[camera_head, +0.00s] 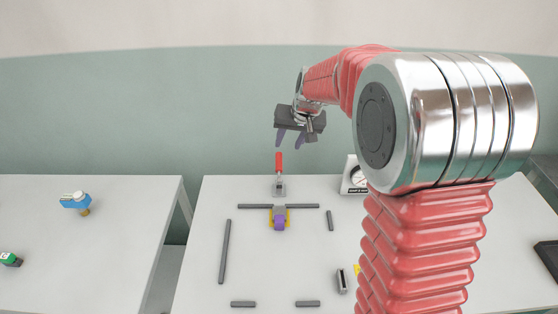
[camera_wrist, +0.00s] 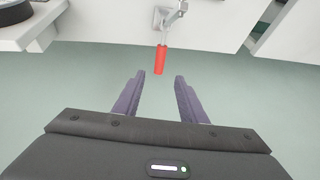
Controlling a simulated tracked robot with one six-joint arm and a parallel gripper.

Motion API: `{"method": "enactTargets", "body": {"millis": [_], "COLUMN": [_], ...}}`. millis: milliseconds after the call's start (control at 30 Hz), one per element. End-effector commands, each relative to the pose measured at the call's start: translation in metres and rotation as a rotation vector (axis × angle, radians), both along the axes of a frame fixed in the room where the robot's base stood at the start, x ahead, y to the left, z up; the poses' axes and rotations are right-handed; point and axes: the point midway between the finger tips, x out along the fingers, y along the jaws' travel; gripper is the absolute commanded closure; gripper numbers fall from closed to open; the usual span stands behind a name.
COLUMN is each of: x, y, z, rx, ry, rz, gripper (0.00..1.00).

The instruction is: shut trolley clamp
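The trolley clamp (camera_head: 279,187) stands near the back edge of the white table, with its red handle (camera_head: 279,162) pointing upright. In the wrist view the red handle (camera_wrist: 160,60) lies ahead of the fingertips, and the clamp's metal base (camera_wrist: 167,17) shows at the top. My gripper (camera_head: 291,139) is above the handle, apart from it. In the wrist view my gripper (camera_wrist: 158,80) has its two purple fingers spread with an empty gap between them. The handle is roughly in line with that gap.
Just in front of the clamp is a purple and yellow part (camera_head: 279,219) by a dark bar (camera_head: 300,206). A gauge (camera_head: 356,177) stands to the right, partly hidden by my arm. Several grey bars lie on the table. A second table (camera_head: 120,235) is at left, across a gap.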

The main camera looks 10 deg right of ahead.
Motion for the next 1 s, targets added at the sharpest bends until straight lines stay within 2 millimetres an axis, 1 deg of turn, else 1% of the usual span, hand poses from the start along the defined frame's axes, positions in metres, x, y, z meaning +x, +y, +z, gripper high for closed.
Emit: {"method": "enactTargets", "body": {"millis": [167, 367, 1000], "x": [0.000, 0.005, 0.041], "y": [0.000, 0.002, 0.012], "z": [-0.001, -0.013, -0.093], "rx": [0.000, 0.000, 0.000], "ry": [0.001, 0.003, 0.003], "rz": [0.000, 0.001, 0.001], "gripper": [0.62, 0.62, 0.62]}}
